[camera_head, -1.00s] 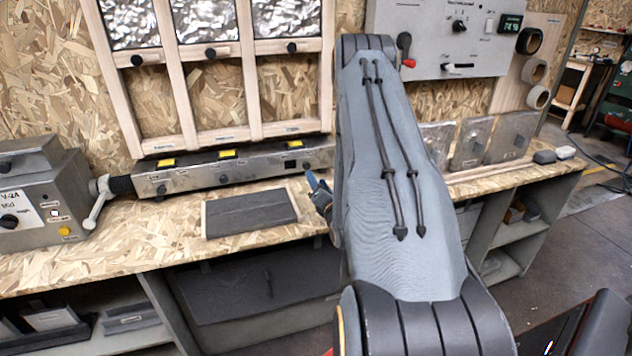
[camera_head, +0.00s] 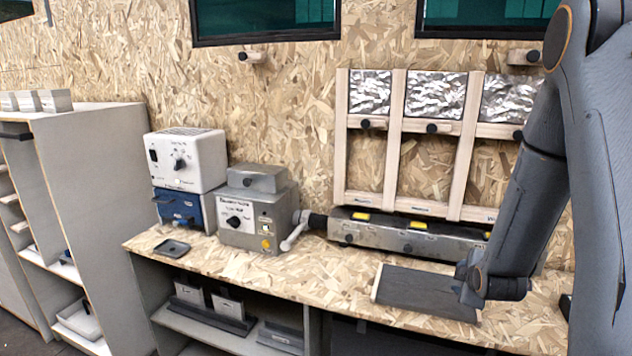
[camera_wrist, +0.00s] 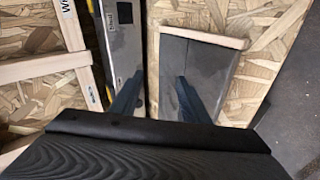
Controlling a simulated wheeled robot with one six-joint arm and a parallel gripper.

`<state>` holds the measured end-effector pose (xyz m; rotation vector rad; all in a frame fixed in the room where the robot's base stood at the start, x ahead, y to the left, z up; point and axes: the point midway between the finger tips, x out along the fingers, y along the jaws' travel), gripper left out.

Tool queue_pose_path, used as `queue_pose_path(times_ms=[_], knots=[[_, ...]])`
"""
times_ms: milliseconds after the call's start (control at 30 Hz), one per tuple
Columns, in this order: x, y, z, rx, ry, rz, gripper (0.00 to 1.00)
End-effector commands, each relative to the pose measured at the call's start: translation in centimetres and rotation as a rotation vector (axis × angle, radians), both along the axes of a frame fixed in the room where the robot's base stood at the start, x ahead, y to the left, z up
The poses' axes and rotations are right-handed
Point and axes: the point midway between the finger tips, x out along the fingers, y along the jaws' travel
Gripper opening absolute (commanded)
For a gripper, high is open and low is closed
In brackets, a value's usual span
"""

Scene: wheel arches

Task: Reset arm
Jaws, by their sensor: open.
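My arm (camera_head: 520,200) comes down at the right of the head view, bent at its joints. My gripper (camera_head: 466,272) hangs at its lower end, over the right part of the dark grey board on the bench. In the wrist view my gripper (camera_wrist: 158,96) shows two bluish fingers set apart with nothing between them. The dark board (camera_head: 415,290) lies flat on the bench; it also shows in the wrist view (camera_wrist: 208,66), partly behind the right finger. I cannot tell the exact height of the fingers above it.
A long metal rail unit (camera_head: 385,233) with yellow tabs runs along the back of the bench. A grey box (camera_head: 257,212) with a lever and a white device (camera_head: 186,160) stand to its left. A wooden frame (camera_head: 398,140) rises behind.

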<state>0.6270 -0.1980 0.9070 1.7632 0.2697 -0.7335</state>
Motion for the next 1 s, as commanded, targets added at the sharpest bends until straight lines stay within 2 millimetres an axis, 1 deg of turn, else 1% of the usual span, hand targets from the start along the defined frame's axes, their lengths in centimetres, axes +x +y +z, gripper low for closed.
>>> queue_pose_path(times_ms=[33, 167, 200, 267, 300, 367, 400, 467, 500, 600, 700, 800, 1000], knots=[[-0.8, 2.0, 1.0, 0.08, 0.036, -0.04, 0.42], [-4.6, 6.7, 2.1, 0.302, 0.164, -0.203, 0.42], [-6.1, 8.1, 2.4, 0.365, 0.203, -0.262, 0.42], [-8.4, 10.2, 3.0, 0.449, 0.265, -0.353, 0.42], [-10.2, 11.5, 3.4, 0.502, 0.305, -0.419, 0.42], [-12.8, 13.4, 4.0, 0.57, 0.364, -0.52, 0.42], [-14.7, 14.5, 4.5, 0.61, 0.402, -0.588, 0.42], [-17.3, 16.1, 5.0, 0.66, 0.453, -0.687, 0.42], [-19.0, 17.0, 5.4, 0.685, 0.482, -0.75, 0.42], [-22.5, 18.5, 6.1, 0.726, 0.54, -0.881, 0.42], [-24.6, 19.4, 6.6, 0.745, 0.572, -0.965, 0.42], [-25.7, 19.9, 6.8, 0.752, 0.588, -1.006, 0.42], [-25.9, 19.9, 6.8, 0.753, 0.591, -1.015, 0.42]])
